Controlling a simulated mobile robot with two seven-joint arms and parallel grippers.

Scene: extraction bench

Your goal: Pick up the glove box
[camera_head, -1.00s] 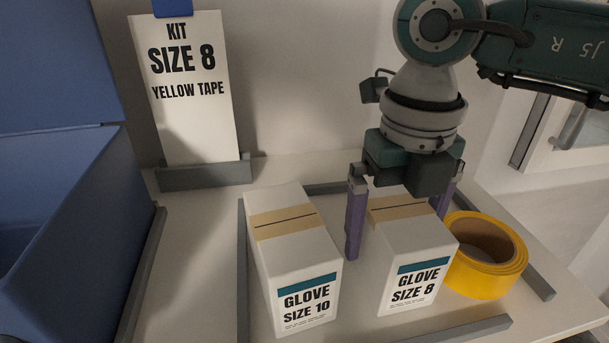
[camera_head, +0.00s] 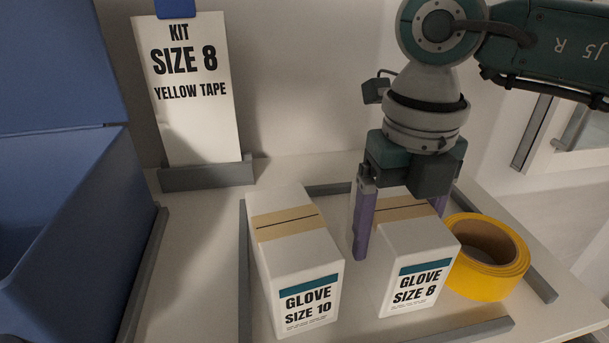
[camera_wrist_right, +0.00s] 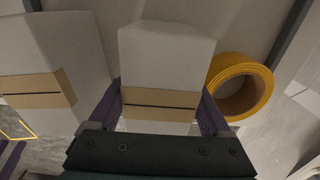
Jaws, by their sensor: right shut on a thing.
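The size 8 glove box (camera_head: 418,255) is white with a tan top strip and a teal band on its front label. It stands in the grey-railed area, between the size 10 glove box (camera_head: 294,262) and the yellow tape roll (camera_head: 488,257). My right gripper (camera_head: 402,225) comes from above, its purple fingers on both sides of the size 8 box, shut on it. In the right wrist view the size 8 box (camera_wrist_right: 165,60) lies between the two fingers (camera_wrist_right: 160,108). The box appears to rest on the bench. My left gripper is not in view.
A card reading "KIT SIZE 8 YELLOW TAPE" (camera_head: 190,125) stands in a grey holder (camera_head: 207,176) at the back. A blue bin (camera_head: 85,225) is at the left. Grey rails (camera_head: 243,285) edge the box area. The size 10 box stands close to my left-hand finger.

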